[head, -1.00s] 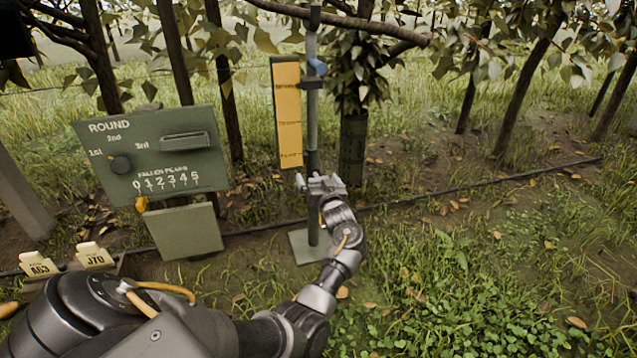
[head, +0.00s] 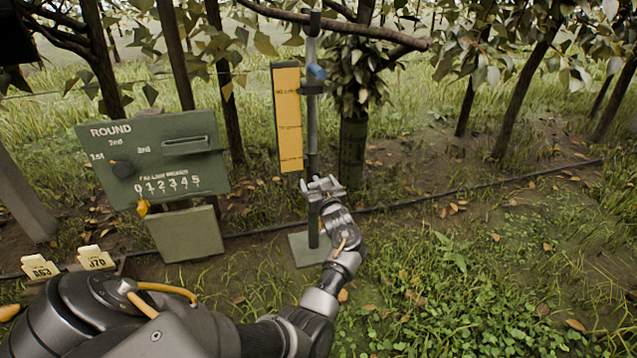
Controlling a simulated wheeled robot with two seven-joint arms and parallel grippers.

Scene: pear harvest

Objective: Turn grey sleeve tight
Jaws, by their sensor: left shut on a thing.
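An upright grey pole (head: 313,130) stands on a flat square base plate (head: 303,250). My left gripper (head: 322,186) is at the pole's lower half, below the yellow board, with its fingers at either side of the pole. It is shut on the grey sleeve there. The sleeve is mostly hidden by the fingers, so I cannot see how tight it sits. My right gripper is not in view.
A yellow board (head: 288,120) stands beside the pole. A green scoreboard (head: 152,155) is at left, with two cream number tags (head: 95,258) below it. A branch (head: 335,18) crosses the pole's top. A dark hose (head: 480,185) runs along the ground. Grass at right is open.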

